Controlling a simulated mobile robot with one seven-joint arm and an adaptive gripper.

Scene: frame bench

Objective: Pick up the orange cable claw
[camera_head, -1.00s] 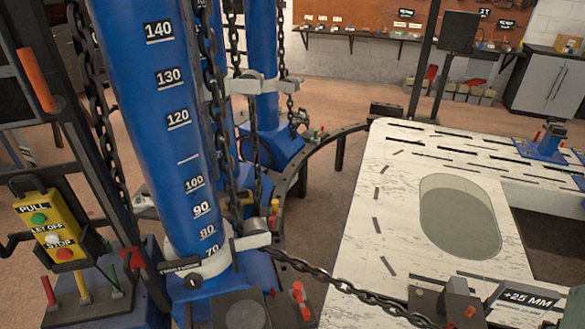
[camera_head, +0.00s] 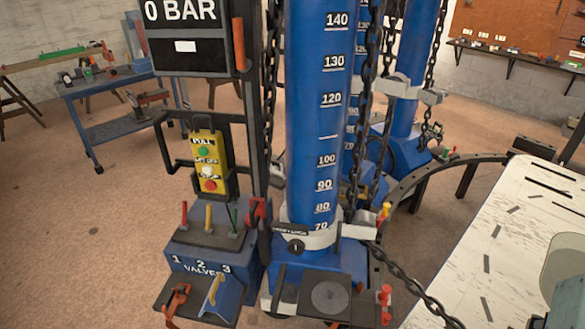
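A small orange, claw-like piece (camera_head: 177,301) lies on the black tray at the front of the blue valve block, at the bottom left of the head view. It may be the orange cable claw, but it is too small to be sure. My gripper is not in view.
The blue valve block (camera_head: 205,262) has several coloured levers. A tall blue post (camera_head: 318,120) with chains stands right of it. A chain (camera_head: 410,285) runs to the white bench (camera_head: 500,240). A blue cart (camera_head: 110,130) stands back left. Brown floor is open at left.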

